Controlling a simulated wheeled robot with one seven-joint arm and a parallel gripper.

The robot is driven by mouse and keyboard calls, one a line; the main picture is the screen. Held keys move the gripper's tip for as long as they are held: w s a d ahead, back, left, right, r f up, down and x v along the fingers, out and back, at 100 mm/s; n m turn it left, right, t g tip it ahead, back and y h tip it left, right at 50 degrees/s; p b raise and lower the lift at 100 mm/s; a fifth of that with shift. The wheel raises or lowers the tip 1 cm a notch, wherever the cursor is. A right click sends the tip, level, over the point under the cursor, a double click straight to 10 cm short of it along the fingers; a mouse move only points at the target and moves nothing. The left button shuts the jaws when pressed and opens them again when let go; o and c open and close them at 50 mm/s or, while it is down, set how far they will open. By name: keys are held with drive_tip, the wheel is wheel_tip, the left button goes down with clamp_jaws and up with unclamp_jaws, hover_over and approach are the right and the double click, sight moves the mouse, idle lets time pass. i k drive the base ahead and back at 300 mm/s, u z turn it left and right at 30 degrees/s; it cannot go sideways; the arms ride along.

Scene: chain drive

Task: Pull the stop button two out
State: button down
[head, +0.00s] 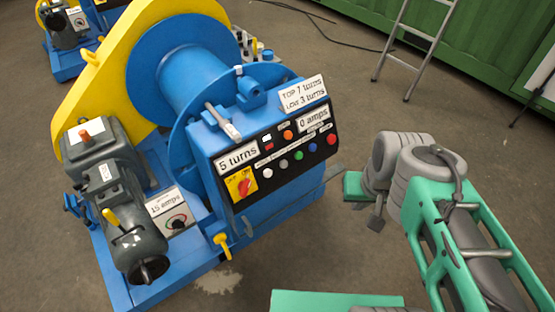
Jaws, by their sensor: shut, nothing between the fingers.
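The blue machine carries a black control panel (281,190) on its sloped front. My green and grey arm reaches in from the right.
A yellow-red rotary switch (241,184) is at the panel's lower left. A tool-like lever (223,122) lies on the panel top. A grey motor (125,215) stands left. A ladder (411,45) leans at the back by a green container (360,22). Floor between is clear.

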sight(331, 139)
drive_tip(key=z, duration=0.7)
drive_tip(key=i, duration=0.55)
drive_tip(key=u, duration=2)
